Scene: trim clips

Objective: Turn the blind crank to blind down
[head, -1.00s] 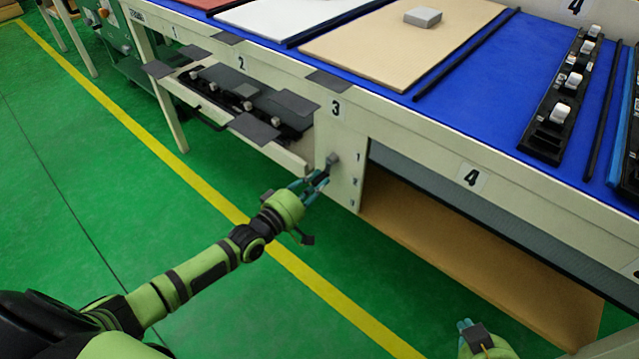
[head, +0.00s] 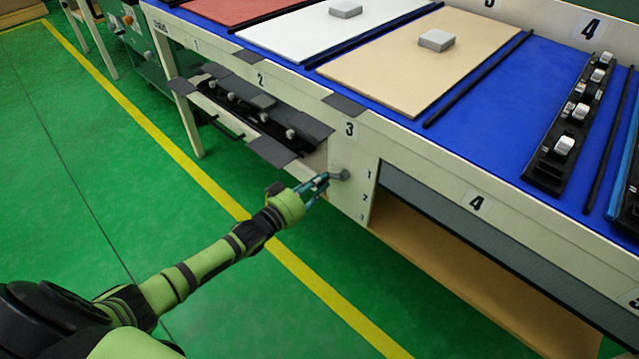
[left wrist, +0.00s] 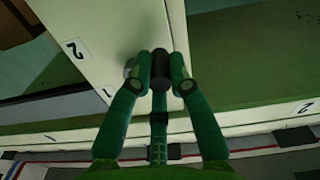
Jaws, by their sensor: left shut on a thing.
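The blind crank (head: 343,174) is a small grey part on the cream panel below the table edge, beside the numbers 1, 2 and 3. My left gripper (head: 323,180) reaches it from the left and is shut on its handle. In the left wrist view the dark cylindrical handle (left wrist: 160,70) sits between the fingertips, and a grey round hub (left wrist: 130,67) shows behind it. The grey slatted blind (head: 430,215) hangs under the table edge to the right of the panel, covering the upper part of the opening. My right gripper is out of view.
The blue-topped table (head: 480,110) carries boards, grey blocks and a black clip rack (head: 570,130). The green floor (head: 110,180) in front is clear.

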